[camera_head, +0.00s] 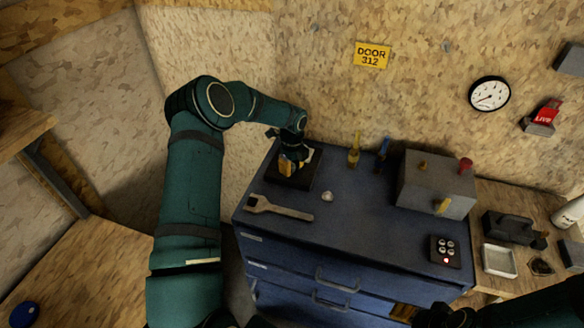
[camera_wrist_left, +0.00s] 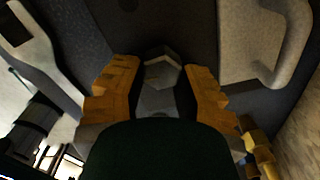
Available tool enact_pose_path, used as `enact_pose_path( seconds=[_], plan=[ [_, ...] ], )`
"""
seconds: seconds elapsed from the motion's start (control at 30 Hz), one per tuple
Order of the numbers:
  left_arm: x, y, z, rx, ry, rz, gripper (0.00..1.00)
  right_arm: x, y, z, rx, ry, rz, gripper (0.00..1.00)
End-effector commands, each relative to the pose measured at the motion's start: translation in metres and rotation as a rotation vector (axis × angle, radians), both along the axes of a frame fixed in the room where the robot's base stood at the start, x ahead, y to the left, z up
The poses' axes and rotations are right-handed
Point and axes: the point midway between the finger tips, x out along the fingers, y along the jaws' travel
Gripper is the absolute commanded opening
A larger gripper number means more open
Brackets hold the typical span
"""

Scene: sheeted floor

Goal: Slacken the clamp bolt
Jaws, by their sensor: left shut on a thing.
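My left gripper (camera_head: 290,168) reaches down over a dark square base (camera_head: 306,184) at the back left of the blue cabinet top. In the left wrist view, its worn orange finger pads (camera_wrist_left: 162,95) stand on either side of a grey hex-headed clamp bolt (camera_wrist_left: 162,72) and are shut on it. The gripper hides most of the clamp in the head view. A grey open-ended wrench (camera_head: 280,208) lies flat in front of the base. My right gripper (camera_head: 440,316) shows only in part at the bottom edge; its fingers are unclear.
A small pale nut-like piece (camera_head: 327,196) lies right of the base. A yellow-handled tool (camera_head: 354,150) and a blue one (camera_head: 383,150) stand at the wall. A grey box (camera_head: 424,190) and a button panel (camera_head: 445,251) stand right. The cabinet's middle is clear.

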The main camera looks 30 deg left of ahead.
Motion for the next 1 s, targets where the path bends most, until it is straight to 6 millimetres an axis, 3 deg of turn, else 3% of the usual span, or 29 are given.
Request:
enact_pose_path(
  seconds=[1.0],
  plan=[
    [0.006, 0.0, -0.003, 0.0, 0.004, 0.899, 0.0, 0.001, 0.002, -0.053, -0.01, 0.002, -0.001, 0.56]
  ],
)
